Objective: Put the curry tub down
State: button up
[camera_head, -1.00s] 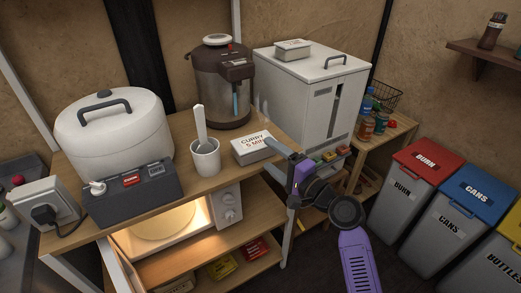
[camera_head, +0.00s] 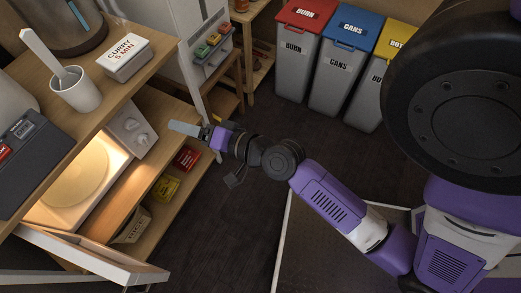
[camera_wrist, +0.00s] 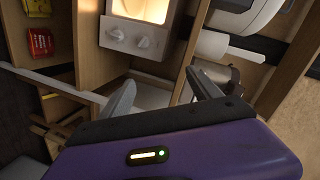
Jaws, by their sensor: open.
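The curry tub (camera_head: 123,57) is a small white box with a lid lettered "CURRY 5 MIN". In the head view it sits flat on the wooden top of the shelf unit (camera_head: 161,44), near the front edge, beside a white cup (camera_head: 76,92) with a spoon in it. My gripper (camera_head: 186,128) is below and to the right of the tub in that view, apart from it. In the wrist view the two fingers of my gripper (camera_wrist: 163,90) are spread with nothing between them. I cannot make out the tub clearly there.
A lit microwave (camera_head: 128,128) stands on the shelf under the top, with red (camera_head: 187,157) and yellow (camera_head: 165,188) packets lower down. A dark appliance (camera_head: 62,22) stands behind the cup. Several bins stand at the back right. The dark floor between is clear.

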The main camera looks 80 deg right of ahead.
jog(key=s+a+r+n+y, duration=0.1)
jog(key=s+a+r+n, duration=0.1)
jog(key=s+a+n, duration=0.4)
jog(key=s+a+r+n+y, duration=0.2)
jog(key=s+a+n, duration=0.4)
jog(key=s, duration=0.8)
jog(key=r+n, duration=0.1)
jog(key=n, duration=0.2)
